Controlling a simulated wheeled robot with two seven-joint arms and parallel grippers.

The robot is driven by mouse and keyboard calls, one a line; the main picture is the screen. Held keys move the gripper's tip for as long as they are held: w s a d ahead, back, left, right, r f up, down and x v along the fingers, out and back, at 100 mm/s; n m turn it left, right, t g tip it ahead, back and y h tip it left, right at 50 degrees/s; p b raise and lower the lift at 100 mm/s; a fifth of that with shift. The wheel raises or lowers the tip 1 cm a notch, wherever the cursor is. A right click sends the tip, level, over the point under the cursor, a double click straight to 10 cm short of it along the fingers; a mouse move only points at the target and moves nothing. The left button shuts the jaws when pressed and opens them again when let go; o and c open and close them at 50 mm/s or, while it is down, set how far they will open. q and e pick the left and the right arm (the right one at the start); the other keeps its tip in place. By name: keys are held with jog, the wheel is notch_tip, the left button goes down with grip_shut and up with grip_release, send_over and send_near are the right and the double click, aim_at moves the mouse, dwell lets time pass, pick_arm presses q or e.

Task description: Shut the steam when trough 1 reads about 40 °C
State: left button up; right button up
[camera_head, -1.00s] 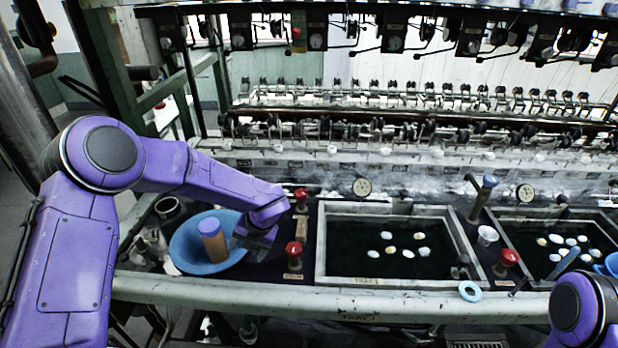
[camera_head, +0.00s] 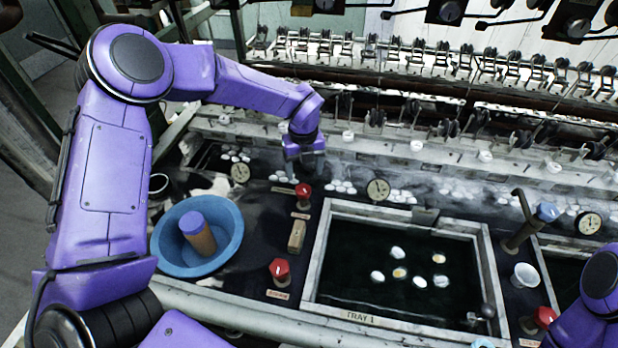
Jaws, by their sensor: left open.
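The trough (camera_head: 318,270) labelled TRAY 1 is a pale-framed basin of dark water with several cocoons floating in it. A round dial (camera_head: 378,190) stands behind its back rim; its reading is too small to tell. A red knob (camera_head: 303,191) is left of the trough's back corner, and another red knob (camera_head: 280,270) is by its front left; each has a small label I cannot read. My left gripper (camera_head: 306,172) is open and points down just behind the back red knob, apparently apart from it. Its fingertips are hard to make out. My right gripper is out of view.
A blue bowl (camera_head: 168,256) holding a brown, purple-topped cylinder (camera_head: 198,232) sits left of the knobs. A wooden block (camera_head: 297,236) lies between the knobs.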

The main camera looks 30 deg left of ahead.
aim_at(304, 189)
pick_arm(q)
jog(key=s+f, duration=0.1)
jog(key=s+f+p, duration=0.1)
jog(key=shift+f, duration=0.35)
jog(key=f, duration=0.1)
jog(key=w+f+p, duration=0.1)
jog(key=f, duration=0.2)
jog(key=shift+w+f, duration=0.45)
jog(key=shift+f, duration=0.1)
jog(key=shift+s+r, duration=0.25)
jog(key=shift+s, duration=0.05)
jog(key=shift+s+r, duration=0.1)
jog(key=shift+s, duration=0.1)
jog(key=c, duration=0.9)
jog(key=shift+c, duration=0.8)
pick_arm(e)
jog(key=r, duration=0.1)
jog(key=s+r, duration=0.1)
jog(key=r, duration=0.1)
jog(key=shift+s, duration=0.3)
